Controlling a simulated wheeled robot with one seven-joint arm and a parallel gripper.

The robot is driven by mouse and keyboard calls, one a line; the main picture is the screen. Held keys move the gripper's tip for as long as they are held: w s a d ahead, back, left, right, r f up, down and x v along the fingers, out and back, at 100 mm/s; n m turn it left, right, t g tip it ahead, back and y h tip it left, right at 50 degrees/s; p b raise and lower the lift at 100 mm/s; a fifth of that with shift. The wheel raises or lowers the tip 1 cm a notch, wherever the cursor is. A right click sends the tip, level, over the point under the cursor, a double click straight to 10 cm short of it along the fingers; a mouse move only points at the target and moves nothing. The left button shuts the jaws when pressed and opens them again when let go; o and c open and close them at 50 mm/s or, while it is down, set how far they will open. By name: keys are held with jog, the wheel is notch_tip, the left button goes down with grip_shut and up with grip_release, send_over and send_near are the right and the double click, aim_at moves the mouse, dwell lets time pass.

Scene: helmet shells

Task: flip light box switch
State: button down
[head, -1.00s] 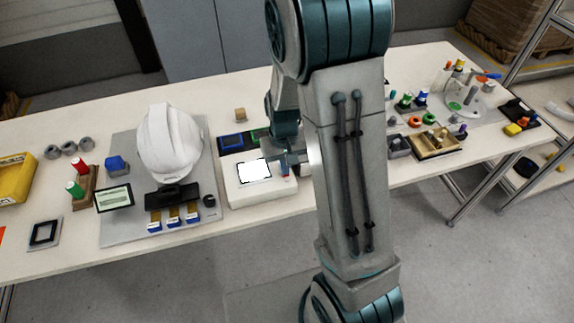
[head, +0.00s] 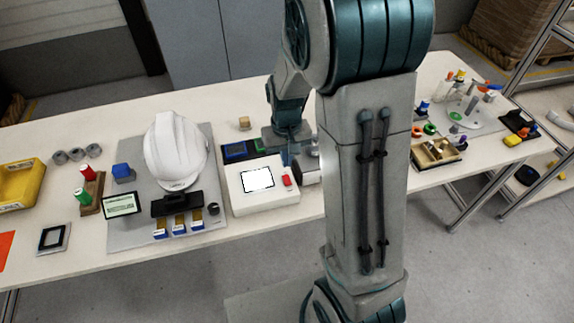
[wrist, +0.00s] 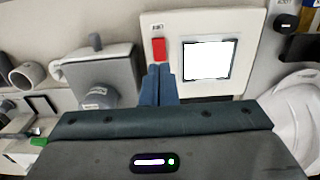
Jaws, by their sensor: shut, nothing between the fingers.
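The light box (head: 240,200) is a white box on the table with a bright, lit square panel (head: 258,180). Its red switch (head: 287,181) sits right of the panel in the head view. In the wrist view the switch (wrist: 159,48) is left of the lit panel (wrist: 207,58). My gripper (wrist: 158,70) is shut and empty, with its two blue fingertips together just below the switch in the picture. I cannot tell whether they touch it. In the head view my arm partly hides the area around the gripper.
A white helmet (head: 175,150) stands on a grey board left of the light box. A grey device (wrist: 105,80) is close beside the box in the wrist view. A wooden tray (head: 432,155) lies further right, beyond my arm.

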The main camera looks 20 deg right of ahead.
notch_tip(320, 180, up, 7)
dwell(0.3)
dwell(0.4)
jog(key=s+r+t, duration=0.1)
jog(key=s+r, duration=0.2)
jog(key=s, duration=0.4)
jog(key=s+r+t, duration=0.2)
jog(key=s+r, duration=0.2)
jog(key=s, duration=0.3)
jog(key=shift+s+d, duration=0.15)
jog(key=shift+s, duration=0.2)
jog(key=c, duration=2)
grip_release()
jog(key=shift+s, duration=0.3)
jog(key=o, duration=0.4)
jog(key=shift+s, duration=0.1)
